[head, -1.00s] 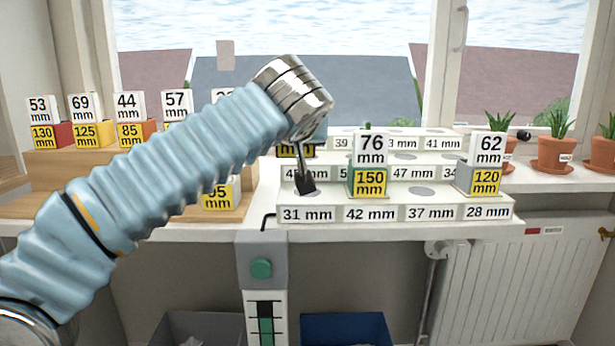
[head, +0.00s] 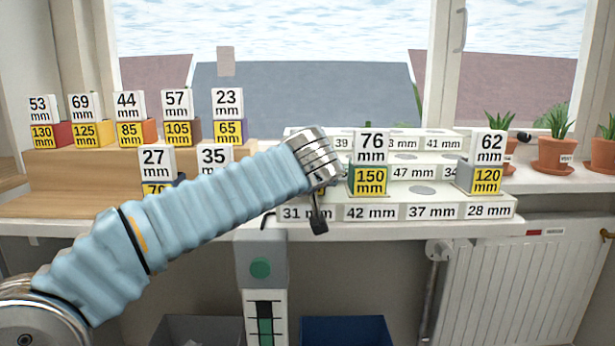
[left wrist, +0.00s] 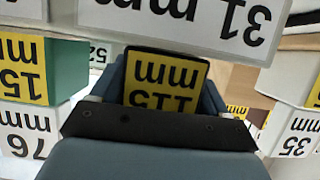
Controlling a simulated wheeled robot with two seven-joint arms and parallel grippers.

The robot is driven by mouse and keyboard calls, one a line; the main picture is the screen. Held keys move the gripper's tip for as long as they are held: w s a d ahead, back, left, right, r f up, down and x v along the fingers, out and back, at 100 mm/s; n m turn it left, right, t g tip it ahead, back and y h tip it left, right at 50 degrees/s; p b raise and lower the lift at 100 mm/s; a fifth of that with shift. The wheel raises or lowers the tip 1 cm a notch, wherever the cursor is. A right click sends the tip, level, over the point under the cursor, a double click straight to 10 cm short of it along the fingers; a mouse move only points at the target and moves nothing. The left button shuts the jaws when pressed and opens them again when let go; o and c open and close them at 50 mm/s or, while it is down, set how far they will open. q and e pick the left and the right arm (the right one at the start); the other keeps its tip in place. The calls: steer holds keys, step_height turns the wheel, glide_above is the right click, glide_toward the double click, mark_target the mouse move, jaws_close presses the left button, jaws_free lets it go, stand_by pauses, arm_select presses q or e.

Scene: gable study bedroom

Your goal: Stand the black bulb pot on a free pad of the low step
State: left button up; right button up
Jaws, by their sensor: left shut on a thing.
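The black bulb pot (left wrist: 165,78), with a yellow 115 mm label, is between the fingers of my left gripper (head: 318,225). The left gripper is shut on it. In the head view my wrist and gripper hide nearly all of the pot, at the left end of the white low step (head: 405,198), by the 31 mm label (left wrist: 250,14). I cannot tell whether its base touches the step. A green pot (head: 352,180) marked 150 mm stands behind the 42 mm label, and a grey pot (head: 464,176) behind 28 mm. The pad (head: 422,190) behind 37 mm is bare. My right gripper is out of view.
Higher white steps rise behind the low one. A wooden stepped stand (head: 80,175) at the left holds several labelled pots. Potted plants (head: 553,153) stand on the sill at the right. A grey crate (head: 200,330) and a blue crate (head: 345,330) sit below.

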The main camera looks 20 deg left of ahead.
arm_select(q)
steer(key=o, duration=1.5)
steer(key=shift+f, duration=0.1)
steer(key=shift+s+d+r, duration=0.1)
steer(key=shift+s+r, duration=0.05)
steer(key=shift+r, duration=0.1)
steer(key=v, duration=1.1)
steer(key=shift+s, duration=0.3)
